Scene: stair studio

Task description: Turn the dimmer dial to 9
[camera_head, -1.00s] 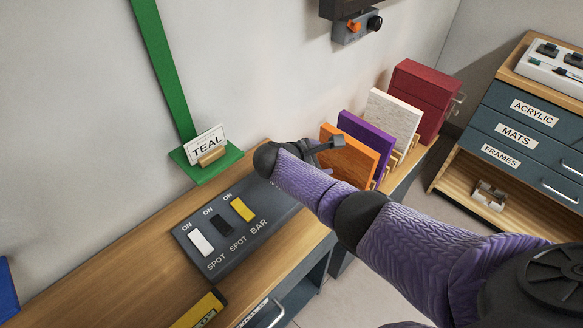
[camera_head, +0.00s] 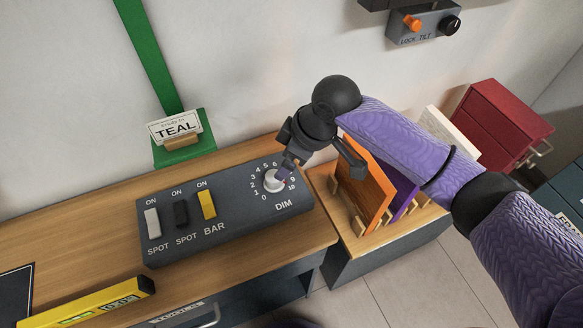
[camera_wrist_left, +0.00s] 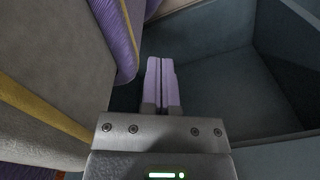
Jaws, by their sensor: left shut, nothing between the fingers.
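The dimmer dial (camera_head: 273,181), a round white knob marked DIM, sits at the right end of a dark switch panel (camera_head: 240,222). Numbers around it run from 0 to 10; those near 7 and 8 are hidden by my right gripper. I cannot make out the dial's pointer.
White, black and yellow switches (camera_head: 207,205) stand left of the dial. A green stand with a TEAL card (camera_head: 175,127) is behind the panel. An orange board (camera_head: 366,186) in a rack is close under my right arm. A yellow level (camera_head: 90,304) lies at the front left.

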